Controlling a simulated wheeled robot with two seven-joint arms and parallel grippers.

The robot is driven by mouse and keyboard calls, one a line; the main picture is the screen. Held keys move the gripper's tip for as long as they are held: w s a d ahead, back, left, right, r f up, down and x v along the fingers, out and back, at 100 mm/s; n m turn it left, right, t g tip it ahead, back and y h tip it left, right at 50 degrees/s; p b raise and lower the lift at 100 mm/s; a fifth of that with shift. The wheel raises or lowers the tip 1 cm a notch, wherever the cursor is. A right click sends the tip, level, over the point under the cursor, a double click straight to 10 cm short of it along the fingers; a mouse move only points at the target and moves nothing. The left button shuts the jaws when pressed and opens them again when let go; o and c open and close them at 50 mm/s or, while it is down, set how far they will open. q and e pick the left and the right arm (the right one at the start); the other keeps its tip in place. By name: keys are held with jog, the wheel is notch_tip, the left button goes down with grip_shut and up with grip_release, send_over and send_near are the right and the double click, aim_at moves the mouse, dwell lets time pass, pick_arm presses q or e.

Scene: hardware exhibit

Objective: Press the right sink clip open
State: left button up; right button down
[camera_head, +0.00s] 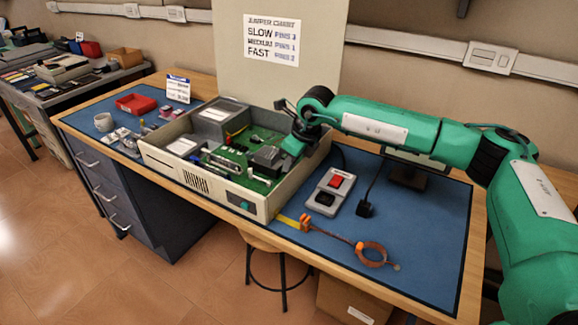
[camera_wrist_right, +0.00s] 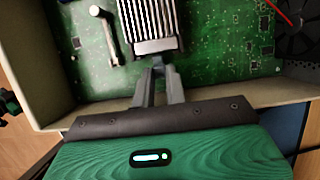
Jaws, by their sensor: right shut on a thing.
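The ribbed heat sink (camera_wrist_right: 150,22) stands on the green circuit board (camera_wrist_right: 215,60) in the wrist view. In the head view a dark block (camera_head: 267,158) sits on the board beside my right gripper (camera_head: 292,146). In the wrist view the two grey fingers of my right gripper (camera_wrist_right: 158,66) come together at the near edge of the heat sink. They are closed on a small grey piece there, which looks like the right sink clip; the fingertips mostly hide it. My left gripper is not in view.
The beige computer case (camera_head: 230,190) has raised walls around the board. A pale rod with a round end (camera_wrist_right: 104,32) stands left of the heat sink. A switch box (camera_head: 329,192) and an orange wrist strap (camera_head: 371,253) lie on the blue mat (camera_head: 425,240).

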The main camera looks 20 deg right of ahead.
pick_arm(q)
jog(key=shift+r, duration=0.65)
pick_arm(e)
jog(key=c, duration=1.7)
grip_release()
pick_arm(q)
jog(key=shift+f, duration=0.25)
pick_arm(e)
jog(key=v, duration=1.3)
jog(key=shift+s+d+r, duration=0.2)
jog(key=shift+d+r, duration=0.05)
